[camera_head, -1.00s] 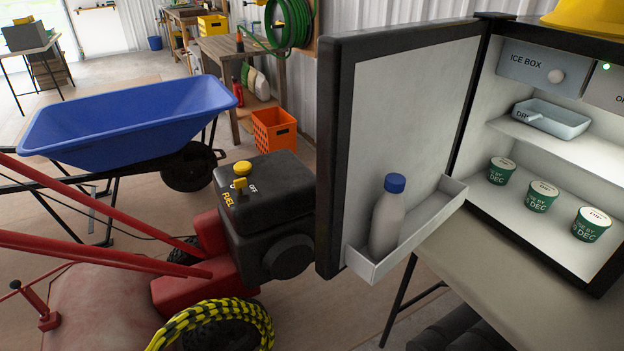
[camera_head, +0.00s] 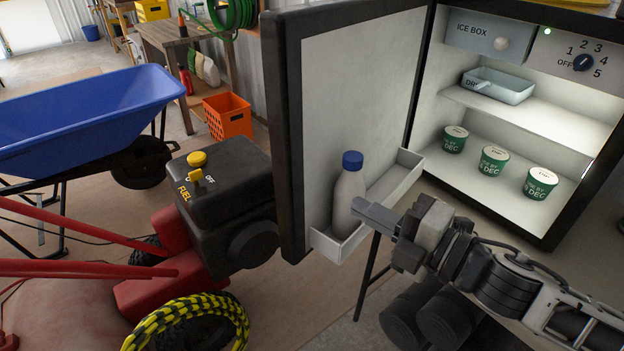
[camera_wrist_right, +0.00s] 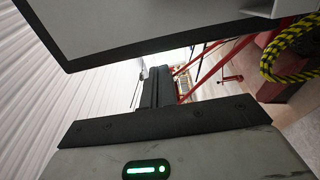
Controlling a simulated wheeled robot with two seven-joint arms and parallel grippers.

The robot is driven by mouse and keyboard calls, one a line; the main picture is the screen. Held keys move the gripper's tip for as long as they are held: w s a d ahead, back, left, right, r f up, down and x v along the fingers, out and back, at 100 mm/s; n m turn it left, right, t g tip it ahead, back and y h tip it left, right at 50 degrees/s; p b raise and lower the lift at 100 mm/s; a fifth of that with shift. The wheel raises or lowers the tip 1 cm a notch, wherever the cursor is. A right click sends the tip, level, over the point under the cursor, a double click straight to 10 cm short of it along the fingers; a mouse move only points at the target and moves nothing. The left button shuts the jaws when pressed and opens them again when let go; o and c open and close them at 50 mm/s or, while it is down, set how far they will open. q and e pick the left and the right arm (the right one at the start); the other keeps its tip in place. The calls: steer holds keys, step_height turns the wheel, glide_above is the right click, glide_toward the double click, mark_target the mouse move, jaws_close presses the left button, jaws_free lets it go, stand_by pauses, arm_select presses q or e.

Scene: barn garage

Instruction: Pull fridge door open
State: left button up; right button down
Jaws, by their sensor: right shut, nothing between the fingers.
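The fridge door (camera_head: 285,130) stands wide open, its pale inner face and black edge showing in the head view. A white bottle with a blue cap (camera_head: 350,195) stands in the door shelf (camera_head: 395,190). The fridge interior (camera_head: 515,130) is in plain view at the right. My right gripper (camera_head: 365,212) is shut and empty, in front of the door shelf and close to the bottle; I cannot tell whether it touches them. In the right wrist view the shut fingers (camera_wrist_right: 155,88) lie beside the door's dark edge (camera_wrist_right: 150,45). My left gripper is not in view.
Inside the fridge are several green tubs (camera_head: 493,161) and a drawer tray (camera_head: 498,84). A red machine with a black fuel tank (camera_head: 225,170) stands left of the door. A blue wheelbarrow (camera_head: 90,120) and an orange crate (camera_head: 228,116) are farther back.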

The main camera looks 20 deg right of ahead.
mark_target(298, 174)
steer(key=p+x, duration=0.2)
steer(key=x, duration=0.7)
steer(key=shift+w+r, duration=0.1)
steer(key=shift+w, duration=0.2)
steer(key=shift+w+a, duration=0.4)
steer(key=shift+w, duration=0.1)
steer(key=shift+w, duration=0.1)
